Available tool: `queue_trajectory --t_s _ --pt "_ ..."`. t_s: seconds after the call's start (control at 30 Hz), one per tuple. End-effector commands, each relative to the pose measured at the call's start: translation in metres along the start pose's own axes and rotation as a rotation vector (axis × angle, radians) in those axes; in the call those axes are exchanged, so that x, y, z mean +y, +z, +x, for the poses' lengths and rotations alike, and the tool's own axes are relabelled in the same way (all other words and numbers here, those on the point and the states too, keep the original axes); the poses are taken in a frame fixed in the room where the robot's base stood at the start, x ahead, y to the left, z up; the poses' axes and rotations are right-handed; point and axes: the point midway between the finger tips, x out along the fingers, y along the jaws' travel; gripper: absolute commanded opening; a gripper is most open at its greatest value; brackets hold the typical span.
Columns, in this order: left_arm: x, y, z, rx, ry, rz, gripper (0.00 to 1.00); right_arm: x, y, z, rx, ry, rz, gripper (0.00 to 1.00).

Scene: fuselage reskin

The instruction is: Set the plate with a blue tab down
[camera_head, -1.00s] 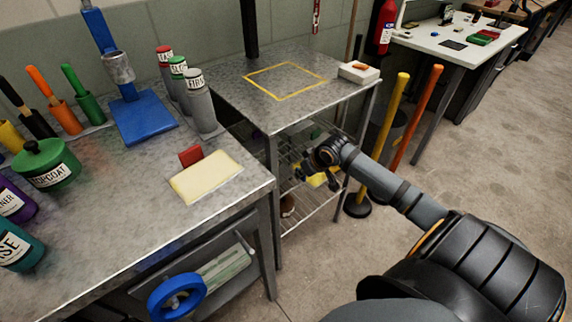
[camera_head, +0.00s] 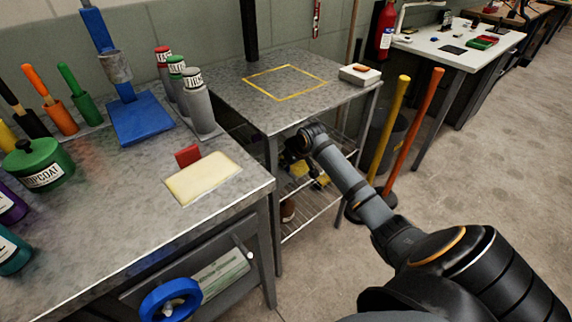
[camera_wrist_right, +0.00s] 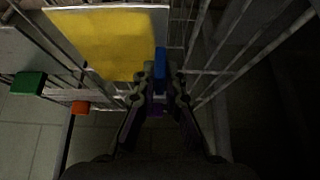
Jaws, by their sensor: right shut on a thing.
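My right gripper (camera_head: 290,160) is low under the far table, at the wire shelves, and is partly hidden in shadow. In the right wrist view its fingers (camera_wrist_right: 160,82) are shut on a blue tab (camera_wrist_right: 160,62). A yellow plate (camera_wrist_right: 110,42) with a pale edge lies just left of the tab, over the wire bars. The tab is at the plate's right edge; the join is too dark to see. A bit of yellow (camera_head: 322,180) shows at the shelf in the head view. My left gripper is not in view.
The far table (camera_head: 225,90) has a bare yellow outlined square (camera_head: 285,68) and a white block (camera_head: 360,76). A cream plate (camera_head: 190,186) with a red tab (camera_head: 188,155) lies on the near bench. Green (camera_wrist_right: 28,83) and orange (camera_wrist_right: 80,107) blocks are near the wires.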

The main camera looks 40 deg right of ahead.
Motion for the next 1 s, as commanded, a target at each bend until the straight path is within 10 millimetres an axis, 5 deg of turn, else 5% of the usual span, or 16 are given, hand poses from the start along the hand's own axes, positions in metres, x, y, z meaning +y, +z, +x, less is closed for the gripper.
queue_trajectory --t_s 0.13,0.17,0.3,0.63,0.73,1.0 --pt "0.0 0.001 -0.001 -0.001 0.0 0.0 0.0 0.0 0.001 0.001 0.0 0.0 0.0 0.0" --pt "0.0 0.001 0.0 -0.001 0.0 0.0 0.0 0.0 0.001 0.002 0.0 0.0 0.0 0.12" --pt "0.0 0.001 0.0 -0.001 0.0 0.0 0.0 0.0 0.001 0.002 0.0 0.0 0.0 0.31" --pt "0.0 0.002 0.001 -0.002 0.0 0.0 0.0 0.0 0.0 0.0 0.002 0.001 0.0 0.32" --pt "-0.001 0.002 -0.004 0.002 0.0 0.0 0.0 0.001 -0.002 -0.014 0.002 0.003 -0.003 0.32" --pt "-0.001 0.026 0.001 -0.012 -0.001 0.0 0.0 0.001 0.052 -0.047 -0.006 0.006 -0.009 0.32"
